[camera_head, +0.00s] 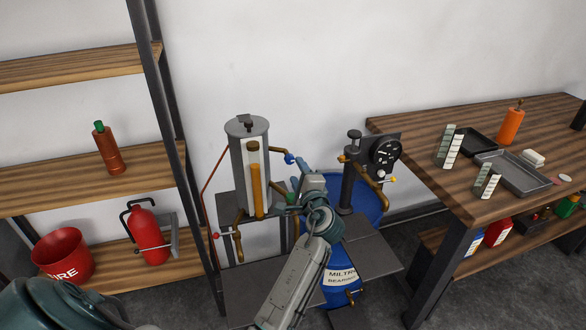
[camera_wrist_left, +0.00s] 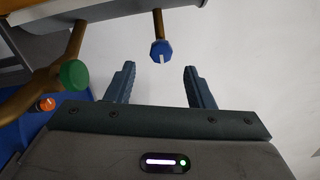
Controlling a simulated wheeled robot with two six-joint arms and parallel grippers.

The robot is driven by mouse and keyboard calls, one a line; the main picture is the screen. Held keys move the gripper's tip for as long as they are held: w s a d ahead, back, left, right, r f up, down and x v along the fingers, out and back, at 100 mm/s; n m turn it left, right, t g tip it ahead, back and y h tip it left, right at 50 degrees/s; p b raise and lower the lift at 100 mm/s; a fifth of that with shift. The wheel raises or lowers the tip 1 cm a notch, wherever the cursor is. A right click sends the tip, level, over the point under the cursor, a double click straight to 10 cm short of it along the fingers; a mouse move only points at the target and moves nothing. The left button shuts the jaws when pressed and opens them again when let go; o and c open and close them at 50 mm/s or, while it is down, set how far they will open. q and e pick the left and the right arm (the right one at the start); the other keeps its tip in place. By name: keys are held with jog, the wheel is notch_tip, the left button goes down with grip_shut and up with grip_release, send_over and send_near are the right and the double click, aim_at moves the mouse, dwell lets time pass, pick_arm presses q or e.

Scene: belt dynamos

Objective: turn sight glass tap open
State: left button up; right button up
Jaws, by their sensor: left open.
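The sight glass, an amber-filled upright tube (camera_head: 256,180), stands against a grey cylinder (camera_head: 238,160) in the head view. A pipe at its upper right ends in a blue tap knob (camera_head: 290,158), and a green knob (camera_head: 291,198) sits lower. In the left wrist view the blue knob (camera_wrist_left: 161,53), with a white mark, lies ahead of the gap between my fingers, apart from them. The green knob (camera_wrist_left: 74,74) is left of the fingers. My left gripper (camera_wrist_left: 158,72) is open and empty, close to the blue knob. My right gripper is not in view.
A red-handled tap (camera_head: 215,236) is at the lower left of the stand. A black gauge (camera_head: 385,151) with brass pipes stands to the right, near a blue drum (camera_head: 370,205). A wooden table (camera_head: 430,185) is at right, a shelf (camera_head: 60,188) at left.

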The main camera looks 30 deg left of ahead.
pick_arm(q)
jog(key=shift+b+v, duration=0.35)
jog(key=shift+v, duration=1.5)
